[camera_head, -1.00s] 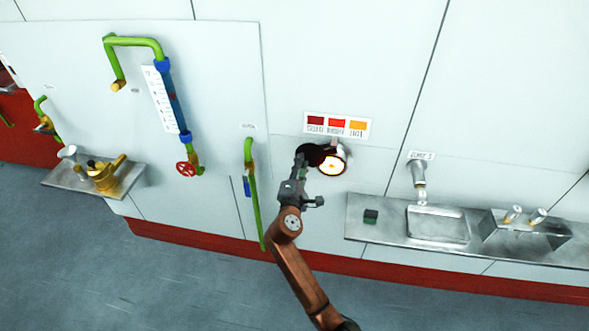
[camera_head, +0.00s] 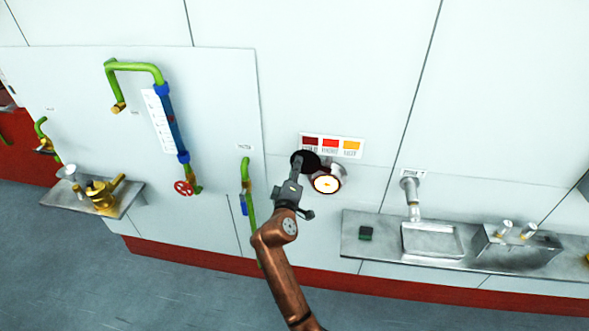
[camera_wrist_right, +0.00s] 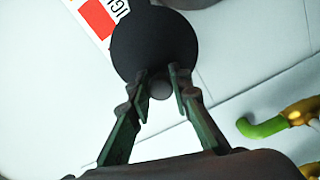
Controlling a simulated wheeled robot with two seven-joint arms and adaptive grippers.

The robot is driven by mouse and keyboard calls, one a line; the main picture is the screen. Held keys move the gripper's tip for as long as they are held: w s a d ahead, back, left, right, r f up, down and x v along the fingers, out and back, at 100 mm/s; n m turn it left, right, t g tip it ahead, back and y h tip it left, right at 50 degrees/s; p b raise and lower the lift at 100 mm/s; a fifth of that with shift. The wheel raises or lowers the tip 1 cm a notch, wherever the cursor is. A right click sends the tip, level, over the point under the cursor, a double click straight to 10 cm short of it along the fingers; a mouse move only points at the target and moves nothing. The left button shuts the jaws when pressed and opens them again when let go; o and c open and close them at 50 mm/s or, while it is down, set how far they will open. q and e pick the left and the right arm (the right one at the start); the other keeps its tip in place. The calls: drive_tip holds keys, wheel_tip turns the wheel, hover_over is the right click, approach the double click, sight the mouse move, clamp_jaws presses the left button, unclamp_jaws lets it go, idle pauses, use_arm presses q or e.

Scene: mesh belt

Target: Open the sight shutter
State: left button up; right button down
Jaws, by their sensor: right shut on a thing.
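The sight shutter is a black round disc (camera_head: 304,160) on the wall. It lies up and left of the round sight port (camera_head: 326,183), whose bright glowing glass shows uncovered. My right gripper (camera_head: 297,166) reaches up from below to the shutter. In the right wrist view the dark disc (camera_wrist_right: 152,42) fills the upper middle, and my right gripper's fingers (camera_wrist_right: 161,80) are shut on its small round knob (camera_wrist_right: 160,90). My left gripper is not in view.
A colour chart (camera_head: 331,145) sits on the wall just above the port. A green pipe (camera_head: 246,180) runs down close left of my right arm. A metal shelf (camera_head: 380,242) with a basin stands at the right.

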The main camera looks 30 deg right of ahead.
drive_tip(key=shift+r+m, duration=0.1)
drive_tip(key=shift+m, duration=0.2)
drive_tip(key=c, duration=1.8)
unclamp_jaws()
drive_tip(key=shift+s, duration=0.1)
drive_tip(key=shift+o, duration=0.2)
